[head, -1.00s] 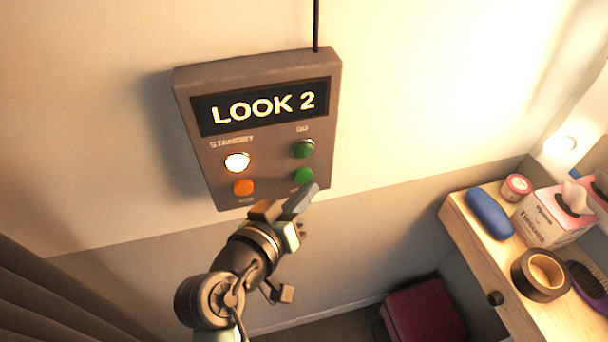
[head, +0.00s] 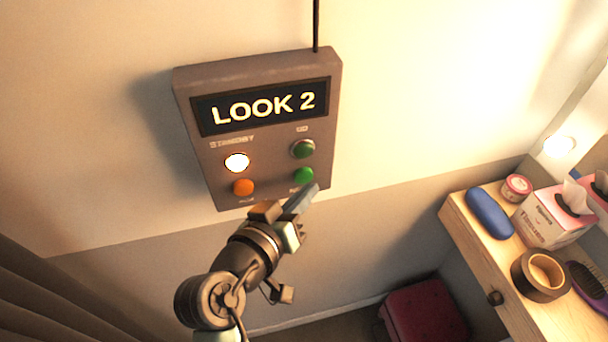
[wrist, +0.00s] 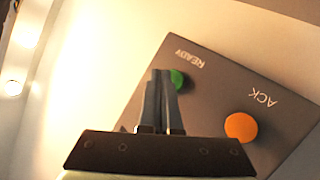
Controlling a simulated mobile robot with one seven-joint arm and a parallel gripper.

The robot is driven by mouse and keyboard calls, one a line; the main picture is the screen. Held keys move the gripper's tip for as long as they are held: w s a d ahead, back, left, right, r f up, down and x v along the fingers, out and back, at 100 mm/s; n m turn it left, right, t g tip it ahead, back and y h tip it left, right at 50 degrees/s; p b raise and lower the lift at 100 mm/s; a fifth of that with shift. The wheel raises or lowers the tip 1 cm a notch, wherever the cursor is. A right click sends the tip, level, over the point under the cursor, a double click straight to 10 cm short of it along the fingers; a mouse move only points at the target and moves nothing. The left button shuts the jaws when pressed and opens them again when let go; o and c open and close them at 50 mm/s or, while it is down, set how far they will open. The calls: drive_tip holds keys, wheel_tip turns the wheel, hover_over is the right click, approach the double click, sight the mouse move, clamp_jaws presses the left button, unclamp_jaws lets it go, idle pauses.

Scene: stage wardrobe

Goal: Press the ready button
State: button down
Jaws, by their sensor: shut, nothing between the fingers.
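The control box (head: 258,140) hangs on the wall, with a lit "LOOK 2" display. The green ready button (head: 303,175) is at its lower right. In the wrist view the ready button (wrist: 178,79) shows beside the "READY" label, partly hidden behind my fingers. My gripper (head: 308,190) is shut and empty, its tips just below the button in the head view. In the wrist view my gripper (wrist: 160,75) overlaps the button's left part. I cannot tell whether the tips touch it.
The orange ACK button (wrist: 241,127) sits beside the ready button. A lit white standby lamp (head: 237,162) and a dark green go lamp (head: 303,149) are above. A counter (head: 480,252) at right holds a blue case (head: 490,213), a tissue box (head: 545,222) and tape (head: 541,275).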

idle(0.7)
drive_tip(key=shift+w+a, duration=0.15)
drive_tip(key=shift+w, duration=0.25)
drive_tip(key=shift+w+a, duration=0.15)
drive_tip(key=shift+w, duration=0.25)
idle(0.5)
drive_tip(key=shift+s, duration=0.15)
drive_tip(key=shift+s+d, duration=0.3)
drive_tip(key=shift+s, duration=0.35)
drive_tip(key=shift+s+d, duration=0.25)
drive_tip(key=shift+s, duration=0.55)
drive_tip(key=shift+s+d, duration=0.25)
drive_tip(key=shift+s, duration=0.55)
drive_tip(key=shift+s+d, duration=0.25)
drive_tip(key=shift+s, duration=0.55)
